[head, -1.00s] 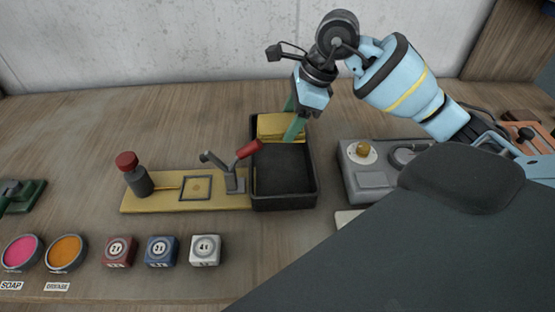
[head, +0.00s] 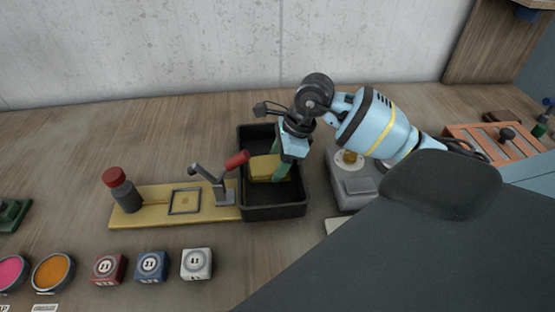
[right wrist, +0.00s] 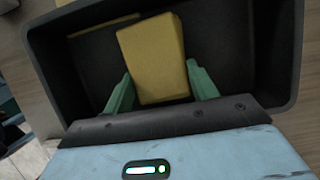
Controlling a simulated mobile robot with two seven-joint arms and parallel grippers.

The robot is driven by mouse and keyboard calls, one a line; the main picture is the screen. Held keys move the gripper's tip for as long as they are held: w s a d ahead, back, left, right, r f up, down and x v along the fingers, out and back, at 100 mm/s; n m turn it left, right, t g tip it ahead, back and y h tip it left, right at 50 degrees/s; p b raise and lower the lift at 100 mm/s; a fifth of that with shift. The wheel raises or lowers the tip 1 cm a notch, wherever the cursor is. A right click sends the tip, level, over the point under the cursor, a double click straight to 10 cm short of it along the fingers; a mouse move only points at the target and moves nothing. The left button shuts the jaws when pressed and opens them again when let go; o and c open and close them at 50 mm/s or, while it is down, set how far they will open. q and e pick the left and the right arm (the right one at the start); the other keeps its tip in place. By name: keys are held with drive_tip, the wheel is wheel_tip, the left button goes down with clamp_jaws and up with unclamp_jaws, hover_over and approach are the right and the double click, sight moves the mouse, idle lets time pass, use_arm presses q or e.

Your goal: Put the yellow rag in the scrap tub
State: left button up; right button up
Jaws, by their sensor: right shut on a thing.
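The yellow rag (head: 264,168), a folded block, is between the green fingers of my right gripper (head: 281,172). The gripper is shut on it. The scrap tub, a black open box (head: 273,213), lies around and below the rag in the head view. In the right wrist view the rag (right wrist: 153,55) shows between the fingers (right wrist: 158,80), over the dark floor of the tub (right wrist: 275,100). I cannot tell whether the rag touches the floor. My left gripper is not in view.
A yellow board (head: 150,215) with a red-handled clamp (head: 220,185) and a red-capped bottle (head: 122,190) adjoins the tub's left side. A grey device (head: 352,190) stands close on the right. Coloured cubes (head: 152,266) stand in front.

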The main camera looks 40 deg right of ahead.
drive_tip(key=shift+f, duration=0.15)
drive_tip(key=o, duration=0.9)
drive_tip(key=v, duration=1.2)
